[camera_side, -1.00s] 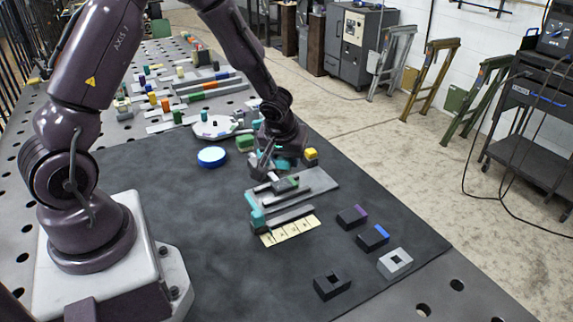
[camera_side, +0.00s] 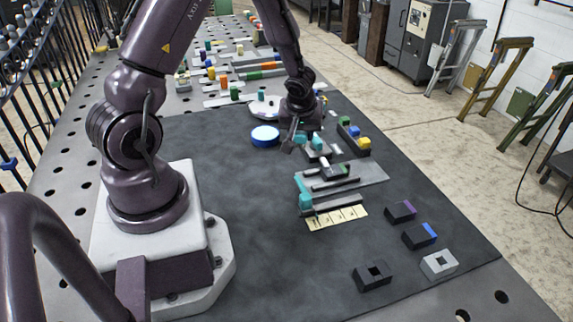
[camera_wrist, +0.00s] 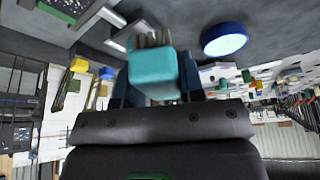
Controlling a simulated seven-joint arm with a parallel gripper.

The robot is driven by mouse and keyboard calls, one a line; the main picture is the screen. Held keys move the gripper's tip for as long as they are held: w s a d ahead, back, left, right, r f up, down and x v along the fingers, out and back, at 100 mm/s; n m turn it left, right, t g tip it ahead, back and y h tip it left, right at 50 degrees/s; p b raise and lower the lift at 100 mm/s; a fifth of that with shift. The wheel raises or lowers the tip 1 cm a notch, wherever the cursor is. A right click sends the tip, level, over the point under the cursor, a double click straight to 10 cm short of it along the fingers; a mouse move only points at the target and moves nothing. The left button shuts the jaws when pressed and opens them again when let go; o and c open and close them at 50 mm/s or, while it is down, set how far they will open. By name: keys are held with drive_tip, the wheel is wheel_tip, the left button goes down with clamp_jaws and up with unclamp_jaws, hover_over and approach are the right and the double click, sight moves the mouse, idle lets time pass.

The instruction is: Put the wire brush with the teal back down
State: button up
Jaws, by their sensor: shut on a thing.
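The wire brush (camera_wrist: 152,66) has a teal back and pale brownish bristles. In the wrist view it sits between my jaws, its teal back toward the camera and its bristles pointing to the top of the picture. My gripper (camera_side: 298,140) is shut on it. In the side view the gripper is low over the far part of the dark mat (camera_side: 240,220), right of the blue disc. The brush is small and partly hidden there, and I cannot tell whether it touches anything below.
A round blue-rimmed disc (camera_side: 265,136) lies left of the gripper; it also shows in the wrist view (camera_wrist: 224,40). A grey slotted fixture (camera_side: 350,178) with a teal part and pale marked strip (camera_side: 337,218) is nearer. A yellow-topped block (camera_side: 364,145) stands right. The mat's near left is clear.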

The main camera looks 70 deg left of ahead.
sight(277, 163)
drive_tip(key=s+a+f+n+g, duration=0.1)
drive_tip(key=s+a+n+g, duration=0.1)
drive_tip(key=s+a+n, duration=0.25)
drive_tip(key=shift+n, duration=0.25)
drive_tip(key=shift+s+d+f, duration=0.1)
drive_tip(key=shift+d+f, duration=0.1)
drive_tip(key=shift+f, duration=1.85)
drive_tip(key=shift+s+d+f, duration=0.1)
drive_tip(key=shift+d+f, duration=0.1)
drive_tip(key=shift+f, duration=1.8)
